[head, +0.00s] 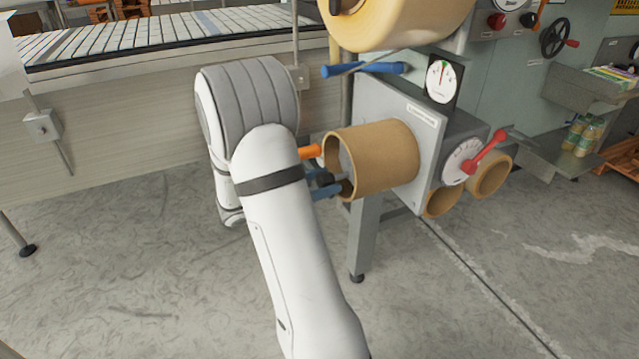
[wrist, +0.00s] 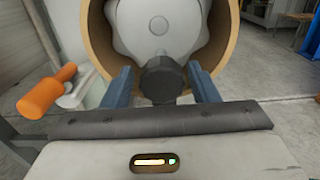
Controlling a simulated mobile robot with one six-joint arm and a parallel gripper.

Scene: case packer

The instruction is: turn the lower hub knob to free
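The lower hub knob (wrist: 163,79) is black and faceted. It sits in front of a pale grey lobed hub (wrist: 158,28) inside a brown cardboard core (wrist: 97,38). My gripper (wrist: 161,82) is open, with one blue finger on each side of the knob and a small gap visible on both sides. In the head view my gripper (head: 325,181) is at the left mouth of the core (head: 385,157), and the knob is a small dark shape between the fingers. Any marking for the knob's position cannot be seen.
An orange handle (wrist: 46,93) sticks out left of the core, close to my gripper. A blue handle (head: 363,70) and a large film roll (head: 400,20) are above. A red lever with a dial (head: 462,160) is to the right. The floor in front is clear.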

